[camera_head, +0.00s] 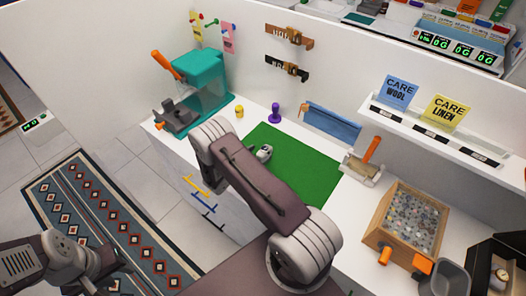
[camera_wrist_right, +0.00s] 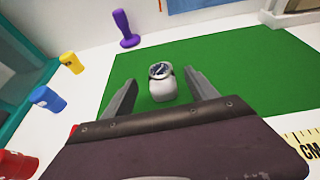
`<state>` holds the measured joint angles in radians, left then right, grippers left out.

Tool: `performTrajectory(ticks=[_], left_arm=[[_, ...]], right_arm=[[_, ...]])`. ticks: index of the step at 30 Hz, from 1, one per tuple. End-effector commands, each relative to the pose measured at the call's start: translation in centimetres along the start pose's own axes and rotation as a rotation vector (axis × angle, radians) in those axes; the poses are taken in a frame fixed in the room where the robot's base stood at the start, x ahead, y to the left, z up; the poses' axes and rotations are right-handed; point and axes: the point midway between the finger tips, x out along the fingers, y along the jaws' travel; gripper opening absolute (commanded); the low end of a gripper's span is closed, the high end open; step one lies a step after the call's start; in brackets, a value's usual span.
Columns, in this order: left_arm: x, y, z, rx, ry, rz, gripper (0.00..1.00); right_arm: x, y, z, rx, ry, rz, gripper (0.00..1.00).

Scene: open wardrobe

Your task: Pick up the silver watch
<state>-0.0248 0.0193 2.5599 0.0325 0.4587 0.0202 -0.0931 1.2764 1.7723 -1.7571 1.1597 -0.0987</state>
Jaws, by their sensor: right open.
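A watch with a dark face and silver rim (camera_wrist_right: 160,70) sits on a small white rounded stand (camera_wrist_right: 162,91) on a green mat (camera_wrist_right: 246,65). In the head view the white stand with the watch (camera_head: 264,153) shows beside my right arm. My right gripper (camera_wrist_right: 160,77) is open, with one finger on each side of the watch and stand. Nothing is held, and I cannot tell whether the fingers touch the stand. In the head view my right arm hides this gripper. Only links of my left arm show at the lower left; its gripper is not in view.
A teal machine (camera_head: 203,78) stands at the counter's left end. A wooden tray of beads (camera_head: 409,218) and a dark box (camera_head: 492,268) stand at right.

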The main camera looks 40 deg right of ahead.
Motion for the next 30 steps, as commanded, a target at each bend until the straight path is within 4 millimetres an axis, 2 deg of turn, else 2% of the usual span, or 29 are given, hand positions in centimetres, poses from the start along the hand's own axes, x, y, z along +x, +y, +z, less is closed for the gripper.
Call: performTrajectory(ticks=[5, 9, 16, 17, 21, 24, 30], left_arm=[[-1.4, 0.0, -0.1, 0.0, 0.0, 0.0, 0.36], [-1.5, 0.0, -0.1, 0.0, 0.0, 0.0, 0.36], [-1.4, 0.0, -0.1, 0.0, 0.0, 0.0, 0.36], [-1.4, 0.0, -0.1, 0.0, 0.0, 0.0, 0.36], [-1.4, 0.0, -0.1, 0.0, 0.0, 0.0, 0.36], [-1.4, 0.0, -0.1, 0.0, 0.0, 0.0, 0.36], [-1.4, 0.0, -0.1, 0.0, 0.0, 0.0, 0.36]], right_arm=[[2.9, 0.0, 0.2, 0.002, 0.0, -0.007, 0.67], [4.8, 0.1, 0.0, 0.001, 0.0, -0.003, 0.67], [5.1, 0.1, -0.1, 0.0, 0.001, -0.002, 0.67], [5.1, 0.2, -0.1, 0.0, 0.001, -0.002, 0.62], [5.0, 0.2, -0.1, 0.0, 0.001, -0.002, 0.23], [5.0, 0.2, -0.1, 0.001, 0.0, -0.002, 0.0], [5.0, 0.2, -0.1, 0.001, 0.0, -0.002, 0.0]])
